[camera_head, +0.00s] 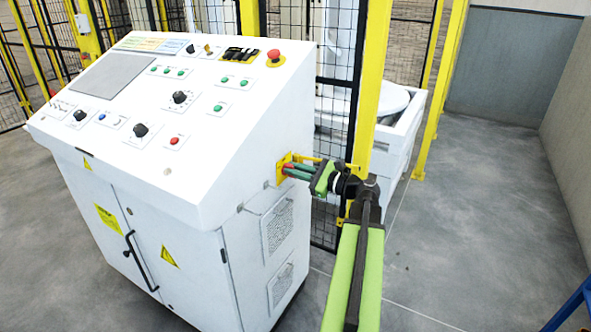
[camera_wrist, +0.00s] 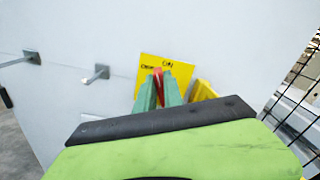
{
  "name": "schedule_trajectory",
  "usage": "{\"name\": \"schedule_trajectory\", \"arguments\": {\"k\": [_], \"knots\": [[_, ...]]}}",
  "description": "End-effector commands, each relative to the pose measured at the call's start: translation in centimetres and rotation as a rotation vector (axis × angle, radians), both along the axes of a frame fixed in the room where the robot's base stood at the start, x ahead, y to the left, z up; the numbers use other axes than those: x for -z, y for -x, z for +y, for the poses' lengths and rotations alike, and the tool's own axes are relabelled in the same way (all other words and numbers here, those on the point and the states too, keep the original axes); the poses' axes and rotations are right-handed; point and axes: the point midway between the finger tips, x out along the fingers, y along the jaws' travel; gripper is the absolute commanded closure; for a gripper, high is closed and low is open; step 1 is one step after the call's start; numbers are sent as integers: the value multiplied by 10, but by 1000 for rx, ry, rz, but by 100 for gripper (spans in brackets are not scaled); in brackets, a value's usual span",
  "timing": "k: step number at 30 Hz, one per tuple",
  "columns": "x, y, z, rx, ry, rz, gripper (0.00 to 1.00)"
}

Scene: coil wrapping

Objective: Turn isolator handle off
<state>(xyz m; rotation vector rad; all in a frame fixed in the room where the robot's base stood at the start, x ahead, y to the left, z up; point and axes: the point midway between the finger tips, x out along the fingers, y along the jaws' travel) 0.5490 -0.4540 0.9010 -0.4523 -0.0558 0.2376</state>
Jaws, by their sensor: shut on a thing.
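The red isolator handle (camera_wrist: 158,84) sits in front of a yellow plate (camera_wrist: 150,66) with small dark lettering, on the white side wall of the control cabinet. My gripper (camera_wrist: 159,88) is shut on the handle, with one green finger on each side of it. The fingers hide most of the handle, so its exact angle is hard to tell. In the head view my gripper (camera_head: 287,170) reaches the yellow plate (camera_head: 281,168) from the right, and the red handle barely shows between the fingers.
The white control cabinet (camera_head: 190,200) has a sloped panel of knobs and buttons and a red emergency button (camera_head: 274,57). A yellow post (camera_head: 371,90) and black mesh fence (camera_head: 336,100) stand close behind my arm. Grey floor (camera_head: 480,200) lies open to the right.

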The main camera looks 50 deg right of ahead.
Motion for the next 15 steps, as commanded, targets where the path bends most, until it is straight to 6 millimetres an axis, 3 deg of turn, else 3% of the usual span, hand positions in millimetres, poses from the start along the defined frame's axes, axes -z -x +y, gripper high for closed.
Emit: {"name": "schedule_trajectory", "arguments": {"k": [15], "knots": [[7,2,7,-1,476,-116,100]]}}
